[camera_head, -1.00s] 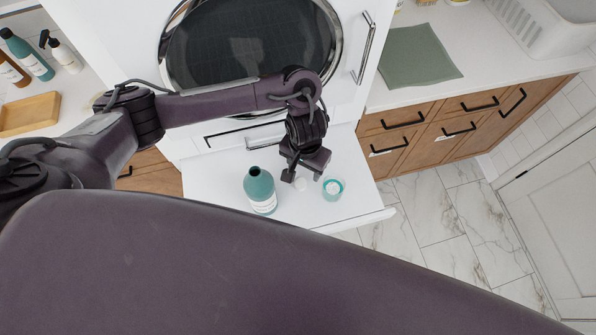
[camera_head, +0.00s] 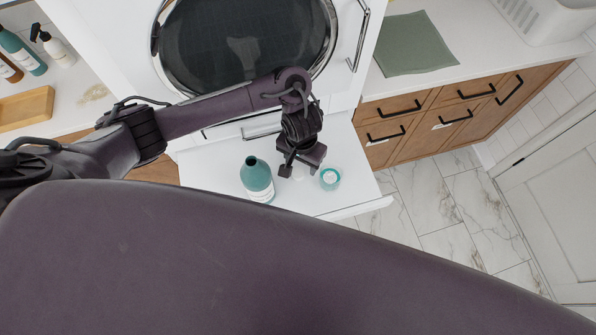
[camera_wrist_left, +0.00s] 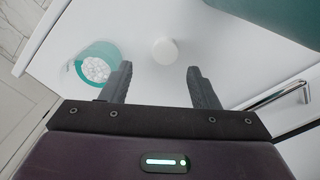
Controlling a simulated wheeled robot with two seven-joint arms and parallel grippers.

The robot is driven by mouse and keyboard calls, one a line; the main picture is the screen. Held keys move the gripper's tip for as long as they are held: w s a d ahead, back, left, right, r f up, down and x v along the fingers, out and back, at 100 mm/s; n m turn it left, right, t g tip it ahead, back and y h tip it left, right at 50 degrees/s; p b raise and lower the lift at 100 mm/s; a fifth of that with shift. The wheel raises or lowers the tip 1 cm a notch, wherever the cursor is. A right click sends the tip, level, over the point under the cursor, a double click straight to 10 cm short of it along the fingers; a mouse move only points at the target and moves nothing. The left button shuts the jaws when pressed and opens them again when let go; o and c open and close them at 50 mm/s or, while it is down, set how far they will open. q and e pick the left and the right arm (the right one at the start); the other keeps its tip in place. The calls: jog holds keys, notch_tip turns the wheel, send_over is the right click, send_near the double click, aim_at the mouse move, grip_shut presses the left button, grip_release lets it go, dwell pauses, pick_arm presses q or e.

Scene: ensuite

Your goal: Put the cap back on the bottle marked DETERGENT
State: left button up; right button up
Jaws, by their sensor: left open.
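A teal bottle (camera_head: 257,182) with a dark open mouth and a white label stands upright on the white pull-out shelf (camera_head: 225,196). The label is too small to read. The bottle's teal side also fills the top right corner of the left wrist view (camera_wrist_left: 280,14). A round white cap (camera_wrist_left: 165,50) lies on the shelf between the bottle and a teal tub; in the head view my gripper mostly hides it. My left gripper (camera_wrist_left: 160,72) is open and empty, with the cap just beyond and between its fingertips. In the head view the gripper (camera_head: 300,168) points down right of the bottle. My right gripper is not visible.
The teal tub (camera_head: 330,179) holding white pieces stands close right of my gripper. Behind is a white machine with a round dark door (camera_head: 240,45). A drawer handle (camera_wrist_left: 280,95) shows near the gripper. A green cloth (camera_head: 415,43) lies on the right counter; bottles stand far left.

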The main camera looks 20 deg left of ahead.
aim_at(298, 173)
pick_arm(q)
jog(key=f, duration=0.4)
jog(key=shift+s+a, duration=0.15)
jog(key=shift+a, duration=0.25)
jog(key=shift+f, duration=0.6)
jog(key=shift+c, duration=0.4)
jog(key=c, duration=0.9)
